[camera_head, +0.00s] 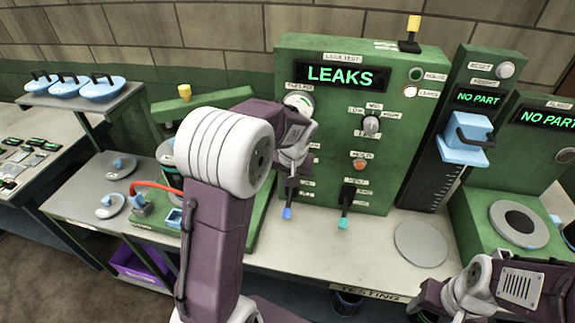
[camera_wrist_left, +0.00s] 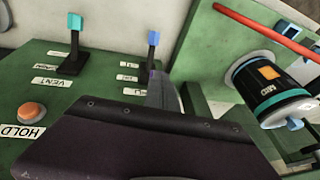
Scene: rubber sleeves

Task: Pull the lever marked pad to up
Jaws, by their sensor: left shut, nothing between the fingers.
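The green leak-test panel (camera_head: 330,125) has two levers low on its face. One has a blue tip (camera_head: 287,213) and the other a teal tip (camera_head: 343,223); both tips point down. My left gripper (camera_head: 291,180) is shut and empty, just above the blue tip, and covers part of that lever. In the left wrist view the blue tip (camera_wrist_left: 153,38) shows just beyond my gripper finger (camera_wrist_left: 165,88), and I cannot tell if they touch. The teal lever (camera_wrist_left: 73,45) stands apart, beside a VENT label (camera_wrist_left: 47,81). The labels by the blue lever are too small to read.
The panel's screen (camera_head: 340,76) reads LEAKS. An orange HOLD button (camera_wrist_left: 32,112) and a knob (camera_head: 371,124) sit near the levers. A black canister (camera_wrist_left: 270,90) and red tube (camera_wrist_left: 265,22) stand beside the panel. A grey disc (camera_head: 420,245) lies on the table.

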